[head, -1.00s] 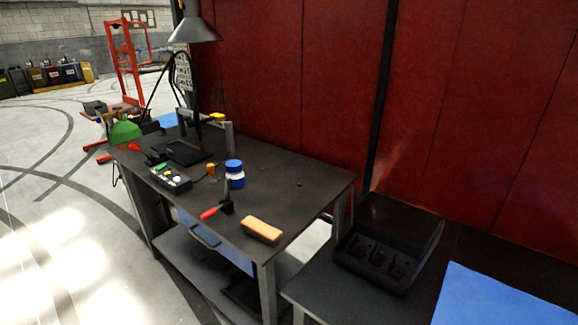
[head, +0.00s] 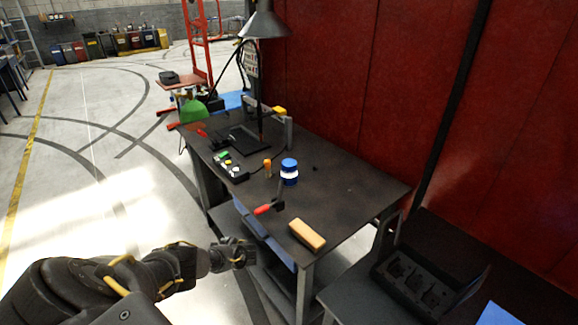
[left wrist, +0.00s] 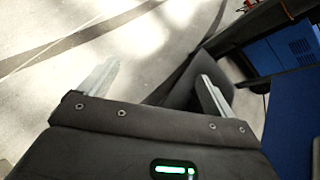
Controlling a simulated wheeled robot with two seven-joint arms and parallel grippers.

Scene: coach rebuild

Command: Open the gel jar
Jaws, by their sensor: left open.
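The gel jar (head: 289,172) is a small blue jar with a white band and a blue lid on top. It stands upright on the dark workbench (head: 345,190), towards the middle. My left gripper (head: 246,254) is in front of the bench's near side, below and left of the jar and apart from it. In the left wrist view my left gripper (left wrist: 155,85) is open, with nothing between its fingers; the floor and the bench's blue drawers lie beyond. The jar does not show in that view. My right gripper is not in view.
A red-handled tool (head: 268,208) and a tan block (head: 307,235) lie near the bench's front edge. A control box (head: 230,167), an orange-topped item (head: 267,167) and a lamp (head: 262,22) are left of the jar. A dark open case (head: 418,281) sits on the right-hand bench.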

